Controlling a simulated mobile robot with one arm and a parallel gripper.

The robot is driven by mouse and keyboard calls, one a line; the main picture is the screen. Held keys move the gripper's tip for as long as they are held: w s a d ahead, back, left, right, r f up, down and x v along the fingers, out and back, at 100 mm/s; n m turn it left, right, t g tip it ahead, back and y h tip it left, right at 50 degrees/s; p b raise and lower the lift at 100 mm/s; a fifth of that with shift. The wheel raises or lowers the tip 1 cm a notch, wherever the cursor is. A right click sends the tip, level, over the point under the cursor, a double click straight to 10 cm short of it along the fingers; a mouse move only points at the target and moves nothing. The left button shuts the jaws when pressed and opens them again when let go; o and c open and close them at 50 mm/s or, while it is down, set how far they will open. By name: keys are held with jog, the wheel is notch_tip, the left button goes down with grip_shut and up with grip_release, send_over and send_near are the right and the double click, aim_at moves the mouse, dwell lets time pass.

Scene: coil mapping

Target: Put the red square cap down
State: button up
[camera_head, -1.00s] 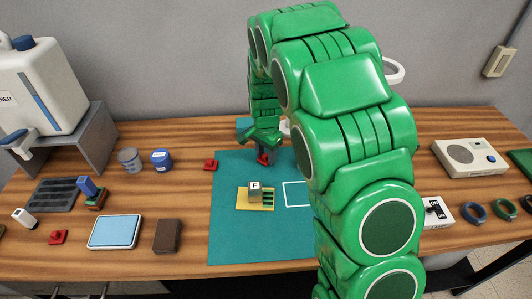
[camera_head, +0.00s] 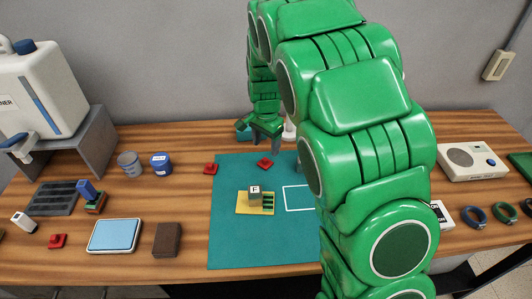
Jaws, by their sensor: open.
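A red square cap (camera_head: 265,163) lies on the upper part of the teal mat (camera_head: 232,240). My gripper (camera_head: 265,145) is just behind and above it, open and apart from the cap, with nothing seen between its fingers. A second red cap (camera_head: 210,168) lies at the mat's upper left edge, and a third red cap (camera_head: 57,241) lies on the table at the far left. A yellow board (camera_head: 243,207) on the mat carries a grey block marked F (camera_head: 254,193). My arm hides the right part of the mat.
A white square outline (camera_head: 286,200) is printed on the mat. A grey tin (camera_head: 129,163) and a blue jar (camera_head: 160,163) stand left of the mat. A blue-topped tray (camera_head: 115,234) and a brown block (camera_head: 167,239) lie at front left. A white device (camera_head: 470,162) sits at right.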

aim_at(266, 158)
jog(key=shift+r, duration=2.85)
